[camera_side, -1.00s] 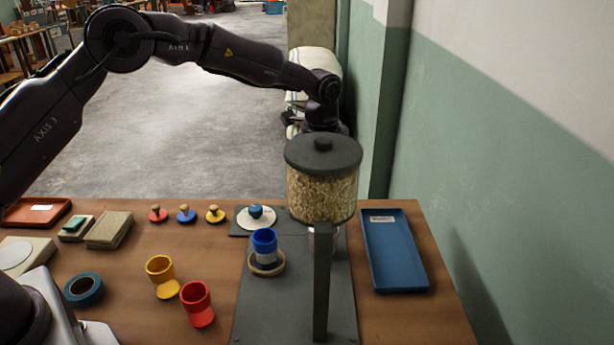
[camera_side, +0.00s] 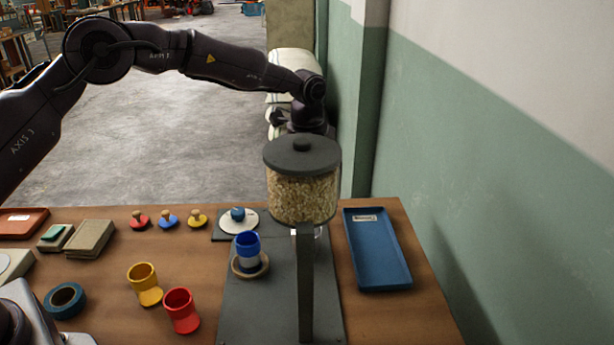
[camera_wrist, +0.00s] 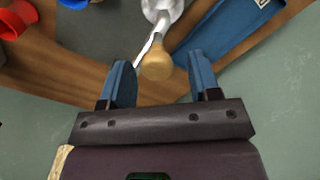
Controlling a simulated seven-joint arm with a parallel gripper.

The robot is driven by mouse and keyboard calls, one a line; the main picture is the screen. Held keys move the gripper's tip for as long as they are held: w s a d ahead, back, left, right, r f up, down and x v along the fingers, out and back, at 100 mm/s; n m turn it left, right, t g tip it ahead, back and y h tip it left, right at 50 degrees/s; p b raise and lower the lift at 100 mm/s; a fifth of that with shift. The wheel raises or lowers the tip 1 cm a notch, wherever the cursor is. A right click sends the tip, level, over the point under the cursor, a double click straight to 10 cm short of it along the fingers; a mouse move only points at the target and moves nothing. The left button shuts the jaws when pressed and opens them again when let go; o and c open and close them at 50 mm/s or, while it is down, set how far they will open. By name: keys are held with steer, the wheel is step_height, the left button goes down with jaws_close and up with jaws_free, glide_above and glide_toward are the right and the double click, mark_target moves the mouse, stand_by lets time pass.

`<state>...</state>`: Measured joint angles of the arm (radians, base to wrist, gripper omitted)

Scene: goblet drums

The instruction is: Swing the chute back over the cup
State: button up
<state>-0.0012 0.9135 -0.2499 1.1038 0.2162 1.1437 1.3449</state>
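The blue cup (camera_side: 247,246) stands upright on a round tan coaster (camera_side: 264,268), left of the post. The grain hopper (camera_side: 302,195) with a dark lid sits on top of the post. A little of the pale metal chute (camera_side: 318,233) shows beneath it, right of the post and away from the cup. In the wrist view the chute (camera_wrist: 163,7) has a thin rod ending in a wooden knob (camera_wrist: 157,66). My gripper (camera_wrist: 160,82) is open, its two blue fingers either side of the knob with gaps. Its fingers are hidden behind the hopper in the side view.
A blue tray (camera_side: 376,250) lies right of the dark base plate (camera_side: 265,310). A yellow cup (camera_side: 145,285) and a red cup (camera_side: 181,312) stand to the left. A white disc with a blue knob (camera_side: 238,215) lies behind the blue cup. A green wall closes the right side.

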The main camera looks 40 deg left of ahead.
step_height(320, 180, up, 13)
stand_by(0.6)
steer(key=s+a+r+n+t, duration=0.2)
steer(key=s+r+n, duration=0.25)
steer(key=s, duration=0.35)
steer(key=s+a+r+n+t, duration=0.1)
steer(key=s+r+n, duration=0.3)
steer(key=s+r, duration=0.3)
steer(key=s+a+f+n+t, duration=0.1)
steer(key=s+f+n, duration=0.3)
steer(key=s, duration=0.5)
steer(key=s+a+f+n+t, duration=0.1)
steer(key=s+a+f+n, duration=0.2)
steer(key=s, duration=0.6)
steer(key=n, duration=0.2)
steer(key=shift+s+f+n+t, duration=0.3)
steer(key=shift+f+n, duration=0.05)
steer(key=shift+f, duration=0.05)
